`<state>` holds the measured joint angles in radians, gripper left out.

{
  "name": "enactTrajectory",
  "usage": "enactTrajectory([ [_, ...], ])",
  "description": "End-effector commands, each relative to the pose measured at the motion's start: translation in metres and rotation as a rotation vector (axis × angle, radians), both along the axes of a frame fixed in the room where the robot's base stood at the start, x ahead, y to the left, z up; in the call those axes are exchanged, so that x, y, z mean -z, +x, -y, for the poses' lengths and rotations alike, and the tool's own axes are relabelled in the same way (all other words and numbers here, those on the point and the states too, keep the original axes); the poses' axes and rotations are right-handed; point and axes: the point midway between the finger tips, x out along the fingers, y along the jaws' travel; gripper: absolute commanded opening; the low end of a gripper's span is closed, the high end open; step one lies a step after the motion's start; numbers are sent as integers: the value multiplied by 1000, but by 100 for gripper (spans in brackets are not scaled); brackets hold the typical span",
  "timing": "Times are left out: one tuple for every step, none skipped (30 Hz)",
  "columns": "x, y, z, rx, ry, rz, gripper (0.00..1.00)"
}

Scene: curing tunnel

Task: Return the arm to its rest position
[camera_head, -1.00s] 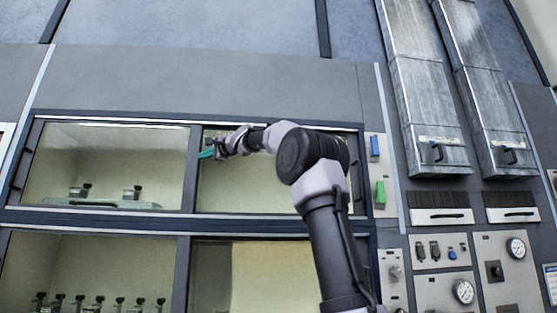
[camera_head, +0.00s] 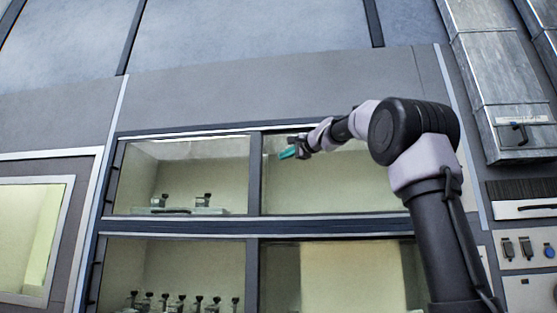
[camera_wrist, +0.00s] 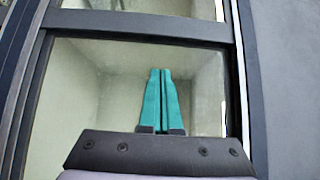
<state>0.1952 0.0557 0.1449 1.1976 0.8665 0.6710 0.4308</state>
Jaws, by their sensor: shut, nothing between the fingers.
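My gripper (camera_head: 287,153) has teal fingers and is raised in front of the upper right window of the cabinet in the head view. The arm is bent and reaches leftward from the right side of the picture. In the wrist view the two teal fingers (camera_wrist: 160,95) lie side by side, shut, with nothing between them. Behind them is a pale compartment in a dark frame (camera_wrist: 140,25). I cannot tell how far the fingertips are from it.
The upper left compartment holds a tray (camera_head: 180,211) with small fittings on it. Several similar fittings (camera_head: 180,303) stand in the lower left compartment. A lit window (camera_head: 25,240) is at the far left. A metal duct (camera_head: 500,80) and a switch panel (camera_head: 527,250) are at the right.

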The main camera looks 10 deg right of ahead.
Motion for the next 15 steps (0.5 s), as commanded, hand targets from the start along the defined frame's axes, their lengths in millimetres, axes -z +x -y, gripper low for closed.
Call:
enactTrajectory([
  [-1,-10,5,4,0,1,0],
  [-1,-14,7,4,0,1,0],
  [-1,-19,10,3,0,1,0],
  [0,-23,11,2,0,0,0],
  [0,-26,13,2,-1,0,0],
  [0,-29,14,2,-1,0,0],
  [0,-31,15,2,0,1,0],
  [0,-33,16,2,0,1,0],
  [0,-34,17,2,0,1,0],
  [0,-35,17,2,0,1,0],
  [0,-36,18,2,0,0,0],
  [0,-36,18,1,0,0,0],
  [0,-36,18,1,0,0,0],
  [0,-36,18,1,0,0,0],
  [0,-36,18,1,0,0,0],
])
